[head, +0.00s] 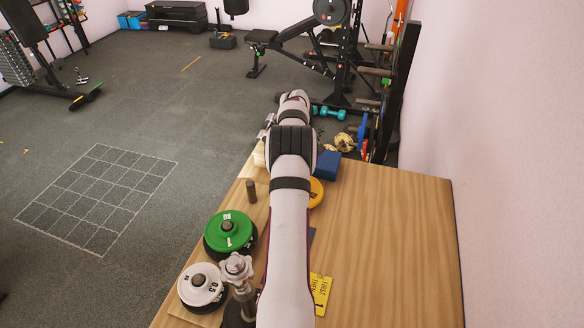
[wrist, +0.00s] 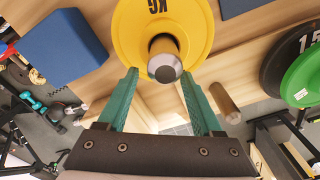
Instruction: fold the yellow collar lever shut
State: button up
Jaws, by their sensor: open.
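No yellow collar lever can be made out in either view. A yellow weight plate (wrist: 205,22) is near the top middle of the wrist view, with a metal-tipped post (wrist: 165,60) through its centre. The plate also shows partly behind my arm in the head view (head: 317,192). My gripper (wrist: 158,75) is open, its two teal fingers apart on either side of the post's end in the picture. Nothing is between the fingers that I can tell is held. In the head view my arm hides the gripper.
A green plate (head: 238,222) and a white plate (head: 197,296) sit on dark plates at the table's left edge, beside a silver star-shaped knob (head: 236,268). The table's right side (head: 400,250) is clear.

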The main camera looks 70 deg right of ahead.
notch_tip(320, 180, up, 16)
jog(key=shift+s+a+f, duration=0.15)
jog(key=shift+s, duration=0.15)
jog(key=shift+o, duration=0.2)
jog(key=s+a+f+t+h, duration=0.1)
jog(key=s+a+t+h, duration=0.15)
jog(key=s, duration=0.25)
jog(key=shift+t+y, duration=0.25)
jog(key=shift+t, duration=0.1)
jog(key=x, duration=1.6)
jog(key=shift+a+f, duration=0.15)
jog(key=shift+a, duration=0.1)
jog(key=shift+c, duration=0.2)
grip_shut()
